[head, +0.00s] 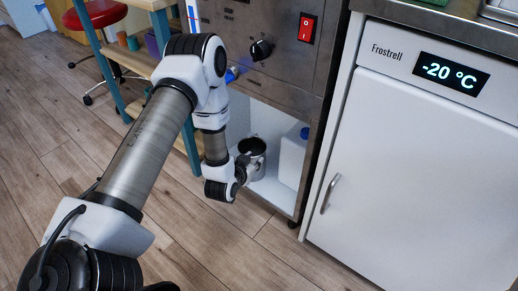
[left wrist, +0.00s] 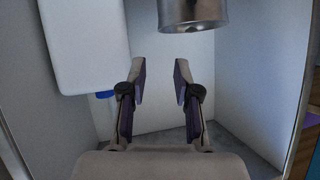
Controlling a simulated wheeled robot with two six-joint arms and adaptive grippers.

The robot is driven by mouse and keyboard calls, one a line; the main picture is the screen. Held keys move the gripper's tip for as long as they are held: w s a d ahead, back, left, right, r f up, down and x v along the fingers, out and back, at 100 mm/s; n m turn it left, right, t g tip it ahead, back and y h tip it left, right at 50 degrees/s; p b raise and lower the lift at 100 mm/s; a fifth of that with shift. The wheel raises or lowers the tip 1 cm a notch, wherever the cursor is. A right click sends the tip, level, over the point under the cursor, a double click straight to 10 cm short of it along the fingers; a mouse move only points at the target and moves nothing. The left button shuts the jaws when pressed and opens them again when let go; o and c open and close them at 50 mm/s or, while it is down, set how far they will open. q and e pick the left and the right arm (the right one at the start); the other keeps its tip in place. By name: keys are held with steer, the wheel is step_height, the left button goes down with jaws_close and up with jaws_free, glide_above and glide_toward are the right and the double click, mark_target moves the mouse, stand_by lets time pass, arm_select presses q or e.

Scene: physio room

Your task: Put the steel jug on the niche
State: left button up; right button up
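The steel jug (head: 257,163) stands upright in the low white niche under the steel machine, near its left side, partly covered by my left gripper in the head view. My left gripper (head: 241,167) is at the front of the niche beside the jug. In the left wrist view, which appears upside down, the gripper (left wrist: 160,72) is open, with nothing between its fingers. The jug (left wrist: 192,10) shows there past the fingertips, apart from them and cut off by the picture edge. My right gripper is not in view. The niche (head: 270,188) has a pale floor and walls.
A white canister (head: 291,158) with a blue cap (head: 305,132) stands in the niche right of the jug. A white freezer (head: 415,170) is to the right. A teal-framed shelf (head: 188,143) and red stool (head: 97,14) are to the left. The wood floor in front is clear.

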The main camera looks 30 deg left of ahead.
arm_select(q)
steer(key=s+d+f+g, duration=0.3)
steer(key=s+g, duration=0.1)
steer(key=s, duration=0.5)
steer(key=s+d+f+g+h, duration=0.1)
steer(key=s+d+f+g, duration=0.2)
steer(key=s, duration=0.7)
steer(key=s+d+f+g+h, duration=0.1)
steer(key=s+d+f+g, duration=0.2)
steer(key=s, duration=0.7)
steer(key=d+g, duration=0.2)
steer(key=shift+s+f+g, duration=0.25)
steer(key=shift+f+g, duration=0.05)
steer(key=shift+f, duration=0.05)
steer(key=shift+w+d, duration=0.1)
